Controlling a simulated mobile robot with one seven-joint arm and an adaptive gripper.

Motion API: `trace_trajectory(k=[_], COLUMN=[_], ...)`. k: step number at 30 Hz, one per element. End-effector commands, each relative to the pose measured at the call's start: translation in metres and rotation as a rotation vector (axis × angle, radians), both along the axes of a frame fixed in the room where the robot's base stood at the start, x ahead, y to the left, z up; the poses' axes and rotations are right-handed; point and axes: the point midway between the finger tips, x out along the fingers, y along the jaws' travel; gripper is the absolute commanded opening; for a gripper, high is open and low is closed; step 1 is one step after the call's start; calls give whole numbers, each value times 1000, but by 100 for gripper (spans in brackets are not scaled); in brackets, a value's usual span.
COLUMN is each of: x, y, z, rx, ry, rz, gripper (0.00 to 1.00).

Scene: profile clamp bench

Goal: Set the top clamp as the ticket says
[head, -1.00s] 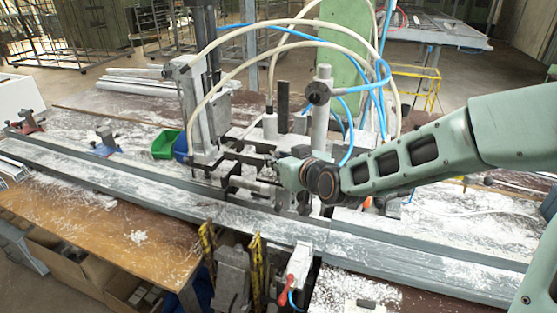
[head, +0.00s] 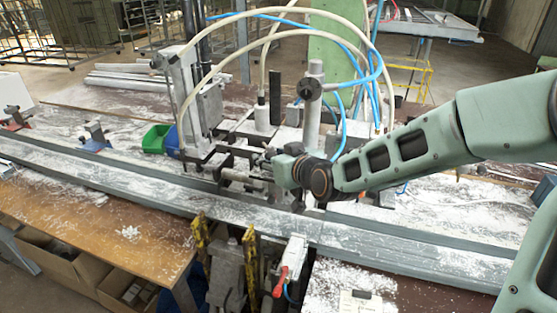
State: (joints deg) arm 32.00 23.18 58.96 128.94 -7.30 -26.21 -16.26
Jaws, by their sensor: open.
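I cannot tell for sure which part is the top clamp. My gripper (head: 262,157) points left among the dark clamp bars (head: 228,150), in front of the shorter cylinder. Its small fingers look apart, with nothing clearly between them; contact with the bars cannot be told. A small pale card or block (head: 361,303) lies at the front edge. It may be the ticket; no writing is readable.
Long grey profiles (head: 110,183) run across the bench, dusted with white chips. Hoses (head: 355,50) arch above the fixture. A red-handled lever (head: 281,281) and yellow-black striped posts (head: 199,238) stand in front. A green bin (head: 156,139) and blue bin (head: 173,143) sit left.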

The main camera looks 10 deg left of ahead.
Motion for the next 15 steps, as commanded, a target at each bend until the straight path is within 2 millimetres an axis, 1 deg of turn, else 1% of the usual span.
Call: trace_trajectory(k=[15], x=[-30], y=[-26], z=[17], rx=[-2], ry=[-2], rz=[-4], gripper=[41])
